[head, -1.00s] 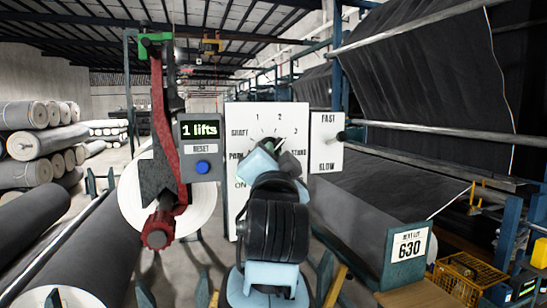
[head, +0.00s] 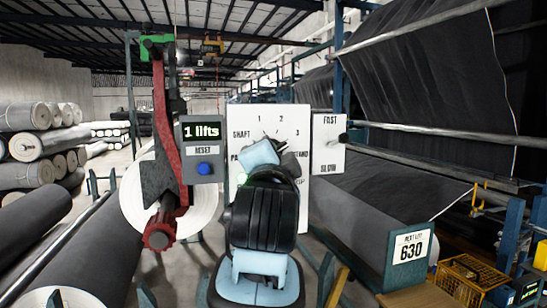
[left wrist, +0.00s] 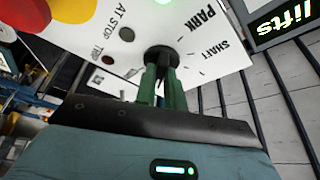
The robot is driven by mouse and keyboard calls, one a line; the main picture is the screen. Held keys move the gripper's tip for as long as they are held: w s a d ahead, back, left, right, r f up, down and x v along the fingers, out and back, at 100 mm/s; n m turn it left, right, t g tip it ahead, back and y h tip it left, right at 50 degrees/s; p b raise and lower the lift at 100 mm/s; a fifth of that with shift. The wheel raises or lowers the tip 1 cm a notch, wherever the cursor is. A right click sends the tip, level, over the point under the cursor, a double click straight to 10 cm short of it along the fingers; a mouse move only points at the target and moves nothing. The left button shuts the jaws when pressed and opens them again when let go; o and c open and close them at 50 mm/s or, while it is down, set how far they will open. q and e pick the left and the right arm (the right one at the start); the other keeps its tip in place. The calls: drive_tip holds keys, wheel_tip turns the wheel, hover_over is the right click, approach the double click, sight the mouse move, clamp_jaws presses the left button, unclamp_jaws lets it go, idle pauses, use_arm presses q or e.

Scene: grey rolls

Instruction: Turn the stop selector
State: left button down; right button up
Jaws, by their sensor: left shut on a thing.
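The stop selector is a black round knob (left wrist: 160,56) on a white panel (left wrist: 215,62), which also shows in the head view (head: 245,115). Printed words such as SHAFT and AT STOP ring it, with several tick marks. My left gripper (left wrist: 161,82) has its green fingers shut on the knob, pointing straight at the panel. In the head view my left arm and wrist cover most of the knob and the panel's lower part, so I cannot tell where the knob points. My right gripper is not in view.
A grey box (head: 203,165) reading "1 lifts" has a blue RESET button (head: 204,168). A red lever (head: 165,120) stands left of it. A FAST/SLOW plate (head: 328,155) with a lever is on the right. Large grey rolls (head: 45,140) lie at left.

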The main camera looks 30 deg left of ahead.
use_arm(q)
drive_tip(key=c, duration=1.5)
unclamp_jaws()
drive_tip(key=v, duration=0.7)
drive_tip(key=shift+s+d, duration=0.2)
drive_tip(key=shift+s, duration=0.15)
